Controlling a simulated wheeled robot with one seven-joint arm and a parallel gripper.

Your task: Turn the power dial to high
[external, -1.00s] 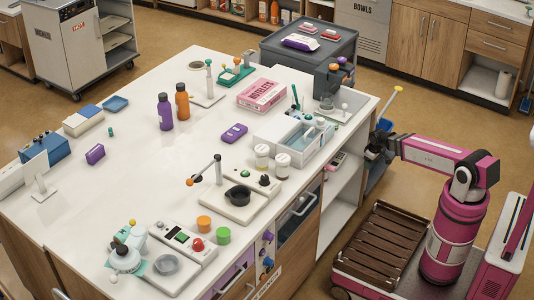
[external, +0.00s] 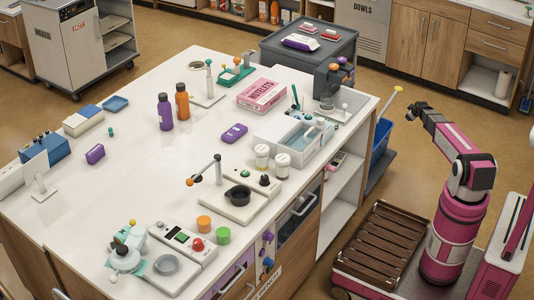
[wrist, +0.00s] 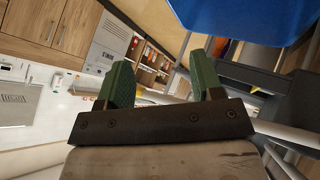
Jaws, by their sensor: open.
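My gripper (external: 417,110) is raised over the floor, right of the white-topped counter (external: 140,165) and apart from it. The wrist view shows its two green fingers spread, with nothing between them; the gripper (wrist: 165,82) is open. On the counter, a flat device with a dark round bowl (external: 238,194) carries a small green knob (external: 248,175) and a dark knob (external: 265,180). A purple knob (external: 267,236) and a blue knob (external: 268,262) sit on the counter's front side. I cannot tell which one is the power dial, and no setting marks are readable.
A blue bin (external: 380,136) stands between the counter and my arm. Two white-lidded jars (external: 282,164), a sink tray (external: 298,134) and a device with a red button (external: 197,244) crowd the counter's near side. Open floor lies behind my gripper.

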